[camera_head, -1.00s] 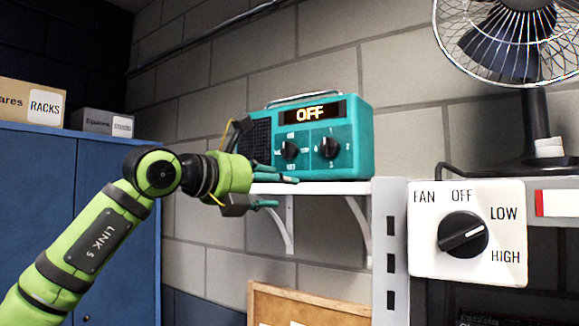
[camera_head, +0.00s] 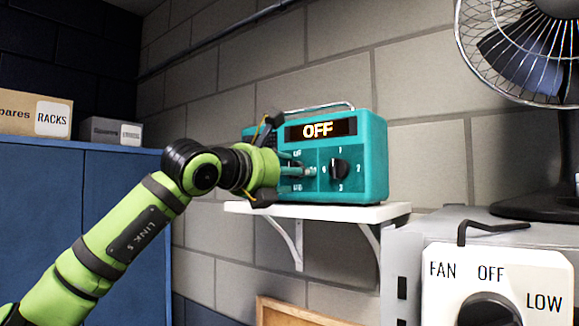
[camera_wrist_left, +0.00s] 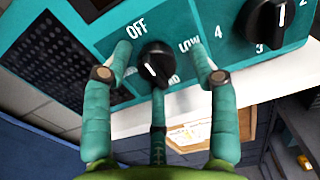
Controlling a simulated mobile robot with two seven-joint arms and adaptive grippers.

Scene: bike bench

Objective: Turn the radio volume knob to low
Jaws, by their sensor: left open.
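The teal radio (camera_head: 372,160) stands on a white wall shelf, and its display (camera_head: 320,130) reads OFF. My left gripper (camera_head: 300,170) is in front of the radio's left knob and mostly hides it in the head view. In the left wrist view, the black volume knob (camera_wrist_left: 155,62) sits between the open fingers, with one on either side and a third below. I cannot tell whether they touch it. OFF is printed at its upper left and LOW at its right; a lower label is partly hidden. The right gripper is not in view.
A second, numbered knob (camera_head: 339,169) is right of the gripper; it also shows in the wrist view (camera_wrist_left: 265,22). The shelf (camera_head: 330,213) lies below. A fan switch panel (camera_head: 548,268) and a fan (camera_head: 525,55) are at right. A blue cabinet (camera_head: 95,200) is at left.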

